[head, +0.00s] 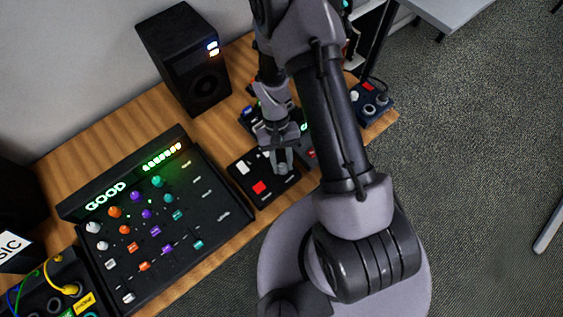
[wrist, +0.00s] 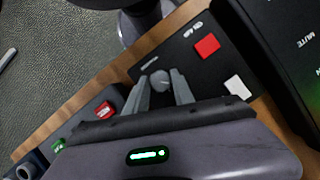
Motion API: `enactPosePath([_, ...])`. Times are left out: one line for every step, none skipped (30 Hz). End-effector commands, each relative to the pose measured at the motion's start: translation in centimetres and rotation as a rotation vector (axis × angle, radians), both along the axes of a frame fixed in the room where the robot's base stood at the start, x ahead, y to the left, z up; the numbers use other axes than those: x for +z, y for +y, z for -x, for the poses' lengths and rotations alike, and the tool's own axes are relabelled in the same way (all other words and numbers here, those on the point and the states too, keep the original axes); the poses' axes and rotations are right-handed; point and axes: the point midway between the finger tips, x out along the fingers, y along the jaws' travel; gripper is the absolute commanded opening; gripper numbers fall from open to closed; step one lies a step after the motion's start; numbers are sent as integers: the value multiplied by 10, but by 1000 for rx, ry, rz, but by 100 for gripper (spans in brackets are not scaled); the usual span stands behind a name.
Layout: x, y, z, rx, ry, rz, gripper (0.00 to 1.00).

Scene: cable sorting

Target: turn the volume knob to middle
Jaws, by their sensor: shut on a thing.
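The volume knob (wrist: 160,80) is a small grey round knob with a pale pointer line on its top. It stands on a black control box (head: 241,181) with a red button (wrist: 207,45) and a white button (wrist: 234,86). My gripper (head: 283,167) reaches down onto the right part of this box. In the wrist view my gripper (wrist: 158,77) has one grey finger on each side of the knob, closed on it. In the head view the fingers hide the knob. A small label beside the knob is too small to read.
A large mixer (head: 200,216) with coloured knobs, sliders and a lit "GOOD" display stands just left of the box. A black speaker (head: 178,65) stands behind. Another small box with a red button (head: 368,87) sits to the right. The wooden desk's front edge is close.

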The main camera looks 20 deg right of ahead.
Motion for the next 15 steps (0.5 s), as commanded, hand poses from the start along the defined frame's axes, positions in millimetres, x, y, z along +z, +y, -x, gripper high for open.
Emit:
enactPosePath([-1,-1,0,-43,-2,-1,0])
enactPosePath([-1,-1,0,-69,-2,0,0])
enactPosePath([-1,-1,0,-108,-2,0,0])
enactPosePath([-1,-2,0,-137,-2,0,0])
enactPosePath([-1,-2,0,-165,-2,-1,0])
enactPosePath([-1,-2,0,-203,-3,0,0])
enactPosePath([-1,-2,-1,-231,-3,0,0])
enactPosePath([-1,-2,0,-259,-3,0,0])
enactPosePath([-1,-3,0,-296,-3,0,0])
enactPosePath([-1,-3,0,-323,-2,0,0])
enactPosePath([-1,-3,0,-349,-2,0,0])
enactPosePath([-1,-3,0,-383,-2,0,0])
enactPosePath([-1,-3,0,-408,-3,0,0])
enactPosePath([-1,-3,0,-434,-3,0,0])
enactPosePath([-1,-3,0,-464,-2,0,0])
